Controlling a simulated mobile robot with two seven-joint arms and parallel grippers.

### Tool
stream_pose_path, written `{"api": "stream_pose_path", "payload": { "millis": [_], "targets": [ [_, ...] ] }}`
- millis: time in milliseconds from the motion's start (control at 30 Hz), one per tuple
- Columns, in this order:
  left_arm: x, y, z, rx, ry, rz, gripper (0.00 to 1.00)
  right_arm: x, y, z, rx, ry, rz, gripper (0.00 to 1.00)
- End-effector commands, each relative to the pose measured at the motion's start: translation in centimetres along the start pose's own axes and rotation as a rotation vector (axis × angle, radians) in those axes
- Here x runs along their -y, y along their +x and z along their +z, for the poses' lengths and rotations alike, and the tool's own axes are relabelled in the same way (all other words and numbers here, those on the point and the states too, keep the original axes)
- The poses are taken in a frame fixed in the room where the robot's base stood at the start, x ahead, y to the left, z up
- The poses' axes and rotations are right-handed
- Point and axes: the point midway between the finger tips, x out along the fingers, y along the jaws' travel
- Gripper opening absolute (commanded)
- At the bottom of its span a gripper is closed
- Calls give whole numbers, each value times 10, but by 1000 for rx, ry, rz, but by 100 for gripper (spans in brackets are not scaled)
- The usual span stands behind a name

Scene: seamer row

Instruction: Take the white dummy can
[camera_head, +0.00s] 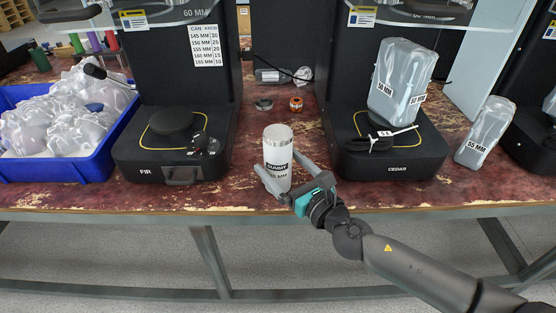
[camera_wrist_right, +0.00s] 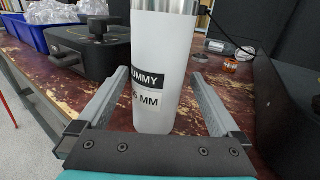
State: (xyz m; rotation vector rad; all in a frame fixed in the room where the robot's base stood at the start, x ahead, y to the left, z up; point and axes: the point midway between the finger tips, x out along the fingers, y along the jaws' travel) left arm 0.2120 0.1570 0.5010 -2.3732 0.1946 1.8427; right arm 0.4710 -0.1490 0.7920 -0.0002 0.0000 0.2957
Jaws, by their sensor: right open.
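The white dummy can (camera_head: 277,150) stands upright on the worn red-brown table between the two black seamer bases. It has a silver top and a black "DUMMY" label above a white "MM" label. My right gripper (camera_head: 277,180) is open, with one finger on each side of the can's lower part. In the right wrist view the can (camera_wrist_right: 160,75) stands between the two grey fingers (camera_wrist_right: 160,108), and gaps show on both sides. My left gripper is not in view.
The FIR seamer (camera_head: 150,168) stands left of the can and the CEDAR seamer (camera_head: 390,164) stands right. A blue crate (camera_head: 92,166) of bagged items is at far left. A small orange-copper ring (camera_head: 296,104) and a dark ring (camera_head: 263,104) lie behind the can. A bagged 55 MM item (camera_head: 484,135) stands right.

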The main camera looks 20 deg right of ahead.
Motion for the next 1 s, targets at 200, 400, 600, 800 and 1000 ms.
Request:
{"api": "stream_pose_path", "payload": {
  "millis": [200,400,600,800,1000],
  "targets": [
    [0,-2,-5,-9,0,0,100,-3,27,-1,2,0,-1,100],
    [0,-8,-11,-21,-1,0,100,-2,37,-1,1,0,-1,100],
    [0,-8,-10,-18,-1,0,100,-3,37,-1,0,1,-1,100],
    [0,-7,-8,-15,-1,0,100,-2,37,-1,0,0,-1,80],
    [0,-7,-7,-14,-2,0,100,-2,37,-1,0,0,-1,57]
  ]
}}
